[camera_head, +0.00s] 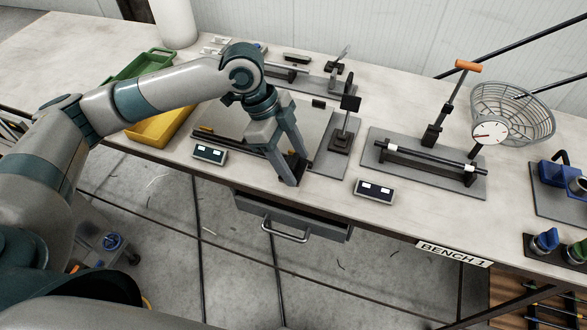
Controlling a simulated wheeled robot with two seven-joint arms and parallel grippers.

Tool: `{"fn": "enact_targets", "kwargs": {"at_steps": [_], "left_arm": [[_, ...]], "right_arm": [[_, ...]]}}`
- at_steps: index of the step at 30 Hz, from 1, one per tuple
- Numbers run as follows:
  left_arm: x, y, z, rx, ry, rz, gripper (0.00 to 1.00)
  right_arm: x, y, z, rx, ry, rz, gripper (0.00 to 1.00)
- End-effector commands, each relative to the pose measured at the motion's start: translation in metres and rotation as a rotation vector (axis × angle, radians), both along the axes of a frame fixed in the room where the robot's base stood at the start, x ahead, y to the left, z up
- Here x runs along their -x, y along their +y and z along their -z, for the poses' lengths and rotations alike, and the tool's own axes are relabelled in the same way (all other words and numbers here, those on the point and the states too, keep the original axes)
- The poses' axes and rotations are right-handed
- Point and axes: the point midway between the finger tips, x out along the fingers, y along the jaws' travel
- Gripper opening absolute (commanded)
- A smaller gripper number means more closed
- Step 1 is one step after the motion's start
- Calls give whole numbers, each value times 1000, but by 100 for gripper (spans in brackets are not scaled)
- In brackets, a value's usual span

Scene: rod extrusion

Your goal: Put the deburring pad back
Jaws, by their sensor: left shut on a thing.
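My left arm reaches in from the left over the bench. Its left gripper (292,172) points down near the front edge, over the right front part of the grey plate (232,122). It is shut on a small dark thing, mostly hidden between the fingers; it looks like the deburring pad, but its shape is not clear. A small black block (318,103) lies at the far right of the plate. My right gripper is not in view.
A yellow tray (155,135) and green tray (135,67) stand left. A small display box (210,154) is left of the gripper, another (374,191) right. A rod fixture (425,163), dial gauge (489,132) and wire basket (520,110) stand right. A drawer (290,214) is below.

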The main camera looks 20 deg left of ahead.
Motion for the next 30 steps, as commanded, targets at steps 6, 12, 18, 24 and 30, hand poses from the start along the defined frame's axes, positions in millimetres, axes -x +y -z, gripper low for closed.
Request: {"fn": "enact_targets", "kwargs": {"at_steps": [6,12,18,24,30], "left_arm": [[0,0,6,0,3,-1,33],[1,0,29,-1,4,-2,33],[0,0,40,0,0,0,33],[0,0,40,0,0,0,33],[0,0,43,0,0,0,62]], "right_arm": [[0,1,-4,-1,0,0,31],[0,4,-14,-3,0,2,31],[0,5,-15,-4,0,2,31],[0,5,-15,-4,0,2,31],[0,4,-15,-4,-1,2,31]]}}
